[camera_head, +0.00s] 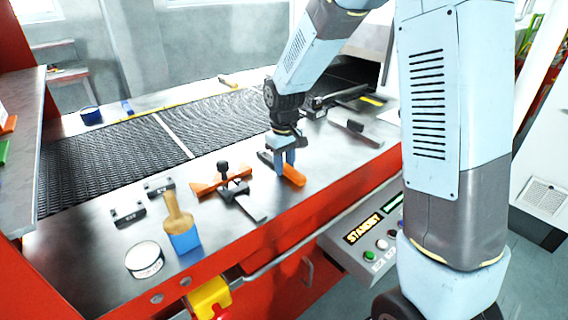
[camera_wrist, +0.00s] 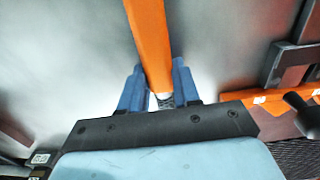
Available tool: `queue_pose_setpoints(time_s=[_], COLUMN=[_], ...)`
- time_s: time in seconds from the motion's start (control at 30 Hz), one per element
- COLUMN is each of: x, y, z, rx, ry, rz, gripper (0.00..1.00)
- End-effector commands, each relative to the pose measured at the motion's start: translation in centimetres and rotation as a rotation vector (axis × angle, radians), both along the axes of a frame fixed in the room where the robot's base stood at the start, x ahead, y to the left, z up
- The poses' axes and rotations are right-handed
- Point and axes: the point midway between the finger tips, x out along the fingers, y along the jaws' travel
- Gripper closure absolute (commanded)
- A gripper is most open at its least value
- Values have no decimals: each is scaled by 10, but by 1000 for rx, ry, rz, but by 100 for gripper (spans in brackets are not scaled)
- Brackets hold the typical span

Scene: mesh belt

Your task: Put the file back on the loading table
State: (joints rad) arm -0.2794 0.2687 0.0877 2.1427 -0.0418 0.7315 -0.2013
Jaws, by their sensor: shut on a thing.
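My gripper (camera_head: 285,169) is shut on a long orange bar, which I take to be the file (camera_head: 294,175), near the front edge of the steel table (camera_head: 306,207). Its dark far end shows left of the fingers. In the wrist view, the orange length of the file (camera_wrist: 150,45) runs up from between the blue fingers (camera_wrist: 160,100). The file is at or just above the steel; I cannot tell if it touches. I cannot tell which surface is the loading table.
An orange piece with a black clamp (camera_head: 236,190) lies left of my gripper. A blue-ended brush (camera_head: 184,240) and a round tin (camera_head: 144,258) are farther left. A dark mesh belt (camera_head: 100,165) runs behind. A grey side surface (camera_head: 22,150) stands at far left.

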Motion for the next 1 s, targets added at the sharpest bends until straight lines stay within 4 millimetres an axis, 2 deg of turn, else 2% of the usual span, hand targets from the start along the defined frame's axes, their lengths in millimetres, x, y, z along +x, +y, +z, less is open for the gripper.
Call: queue_pose_setpoints(time_s=[0.27, 0.3, 0.53, 0.83, 1.0], x=[0, 0, 0, 0, 1], y=[0, 0, -1, -1, -1], z=[-1, -1, -1, 1, 16], rx=[0, 1, 0, 0, 1], ry=[0, -1, 0, -1, -3], rz=[0, 0, -1, -1, -2], gripper=[100, 67, 45, 43, 43])
